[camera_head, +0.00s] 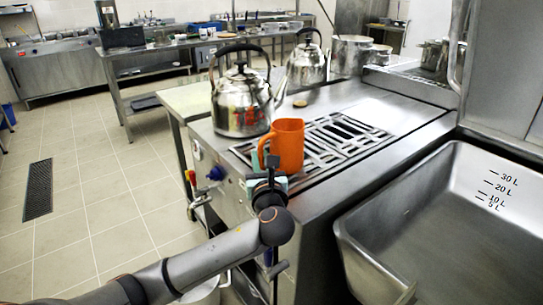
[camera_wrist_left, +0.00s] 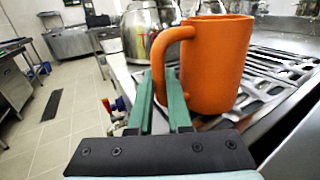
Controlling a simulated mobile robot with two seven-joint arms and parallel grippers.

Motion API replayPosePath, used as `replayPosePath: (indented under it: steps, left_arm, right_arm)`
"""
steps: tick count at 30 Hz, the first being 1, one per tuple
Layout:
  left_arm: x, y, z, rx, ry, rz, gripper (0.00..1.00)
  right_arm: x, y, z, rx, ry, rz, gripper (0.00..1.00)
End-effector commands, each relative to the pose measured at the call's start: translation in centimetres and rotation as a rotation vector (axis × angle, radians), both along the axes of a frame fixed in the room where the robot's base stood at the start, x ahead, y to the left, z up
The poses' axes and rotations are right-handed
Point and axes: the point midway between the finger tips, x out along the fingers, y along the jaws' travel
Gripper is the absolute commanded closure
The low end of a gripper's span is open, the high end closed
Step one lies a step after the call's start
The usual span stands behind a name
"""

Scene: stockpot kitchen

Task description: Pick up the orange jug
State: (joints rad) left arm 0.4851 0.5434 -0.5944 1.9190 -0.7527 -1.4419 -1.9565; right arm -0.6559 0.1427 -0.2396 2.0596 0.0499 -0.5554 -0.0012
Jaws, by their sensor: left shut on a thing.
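The orange jug (camera_head: 288,146) is upright at the near edge of the stove's slotted grate. In the left wrist view the jug (camera_wrist_left: 222,65) has its handle toward my gripper. My left gripper (camera_head: 266,161) is shut on the jug's handle. Its green fingers (camera_wrist_left: 160,88) lie on either side of the handle in the wrist view. I cannot tell whether the jug's base touches the grate or is slightly above it. My right gripper is not in view.
A steel kettle (camera_head: 240,103) stands just behind the jug, left of it, and a second kettle (camera_head: 307,64) is further back. The grate (camera_head: 345,133) is bare to the jug's right. A deep steel basin (camera_head: 440,225) lies at the right. Tiled floor is open at left.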

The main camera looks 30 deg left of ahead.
Motion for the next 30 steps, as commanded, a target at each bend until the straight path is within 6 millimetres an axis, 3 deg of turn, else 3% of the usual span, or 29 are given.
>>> replayPosePath:
  steps: [5, 10, 18, 24, 30]
  left_arm:
    - [0.0, 0.0, 1.3, -0.001, -0.005, 0.0, 1.0]
    - [-0.2, -0.1, 4.1, -0.002, -0.009, -0.001, 1.0]
    - [-5.5, -1.2, 10.1, -0.002, -0.008, -0.004, 1.0]
    - [-9.9, -2.0, 11.7, -0.002, -0.007, -0.003, 1.0]
    - [-12.6, -2.6, 12.8, -0.001, -0.006, -0.002, 1.0]
  right_arm:
    - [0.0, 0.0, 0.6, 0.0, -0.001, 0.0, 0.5]
    - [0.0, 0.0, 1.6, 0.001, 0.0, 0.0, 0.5]
    - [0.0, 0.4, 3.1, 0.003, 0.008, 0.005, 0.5]
    - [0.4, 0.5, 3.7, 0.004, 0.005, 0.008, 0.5]
    - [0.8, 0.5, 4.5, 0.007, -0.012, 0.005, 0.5]
